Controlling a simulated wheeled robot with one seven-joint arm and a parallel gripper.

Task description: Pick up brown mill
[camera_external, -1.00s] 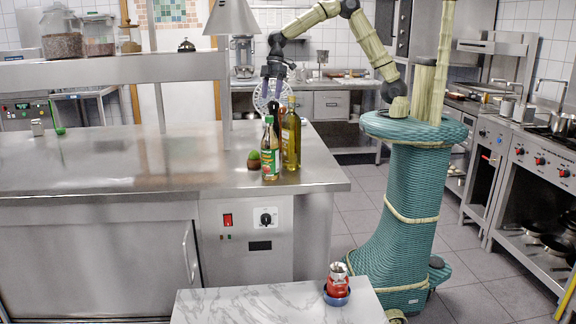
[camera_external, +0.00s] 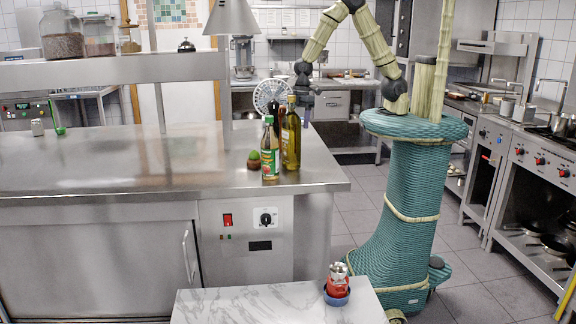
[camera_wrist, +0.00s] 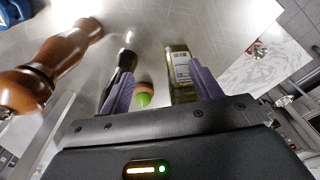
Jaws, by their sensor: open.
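The brown mill (camera_wrist: 62,58) is a turned, glossy wooden shape at the left of the wrist view, outside my fingers. I cannot pick it out clearly in the external view, where bottles crowd that spot. My gripper (camera_wrist: 160,78) is open and empty, with its two purple-grey fingers apart. The mill is to the left of the left finger in the wrist view. In the external view my wrist is above and behind the oil bottle (camera_external: 291,138), and its fingers are partly hidden.
The oil bottle also shows beside the right finger (camera_wrist: 182,68). A dark bottle (camera_wrist: 121,62) is by the left finger. A fan (camera_external: 268,92) is behind.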

